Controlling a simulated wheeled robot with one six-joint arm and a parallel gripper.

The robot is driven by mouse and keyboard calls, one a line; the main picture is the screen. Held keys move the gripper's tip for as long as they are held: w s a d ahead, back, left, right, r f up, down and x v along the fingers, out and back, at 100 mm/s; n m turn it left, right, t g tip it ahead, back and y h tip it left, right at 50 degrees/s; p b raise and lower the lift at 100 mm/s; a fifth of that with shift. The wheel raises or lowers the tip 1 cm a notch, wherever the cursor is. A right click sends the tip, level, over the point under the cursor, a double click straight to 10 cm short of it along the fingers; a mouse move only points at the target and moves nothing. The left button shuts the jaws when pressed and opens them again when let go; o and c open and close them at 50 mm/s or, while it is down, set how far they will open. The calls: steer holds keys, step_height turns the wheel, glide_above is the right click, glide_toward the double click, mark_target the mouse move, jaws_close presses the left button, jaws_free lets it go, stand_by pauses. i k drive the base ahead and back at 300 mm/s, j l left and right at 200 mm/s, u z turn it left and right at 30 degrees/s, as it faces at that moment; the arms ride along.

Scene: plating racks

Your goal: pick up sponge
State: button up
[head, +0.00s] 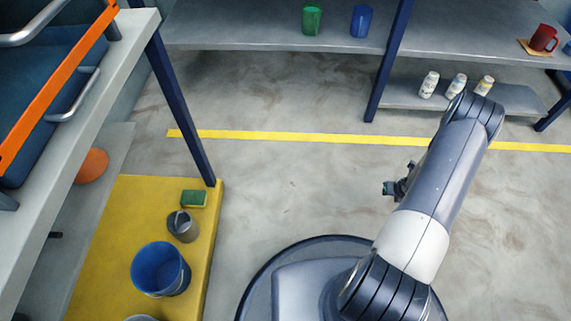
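A small sponge (193,199), green on top with a yellow edge, lies on a low yellow platform (122,214) at the left of the head view. It is near the platform's far right corner, beside a dark blue post. My gripper (389,188) shows as a small dark shape beside my arm, well to the right of the sponge and apart from it. Most of the gripper is hidden behind my arm, and its fingers are too small to tell open from shut.
A grey metal cup (183,226) stands just in front of the sponge, and a blue bucket (160,268) nearer. Far shelves hold a green cup (312,20) and a blue cup (361,21). Open floor lies between.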

mark_target(190, 198)
steer(key=i+l+u, duration=0.8)
steer(key=l, duration=0.15)
steer(key=u, duration=1.9)
steer(key=i+j+u, duration=0.4)
steer(key=i, duration=0.4)
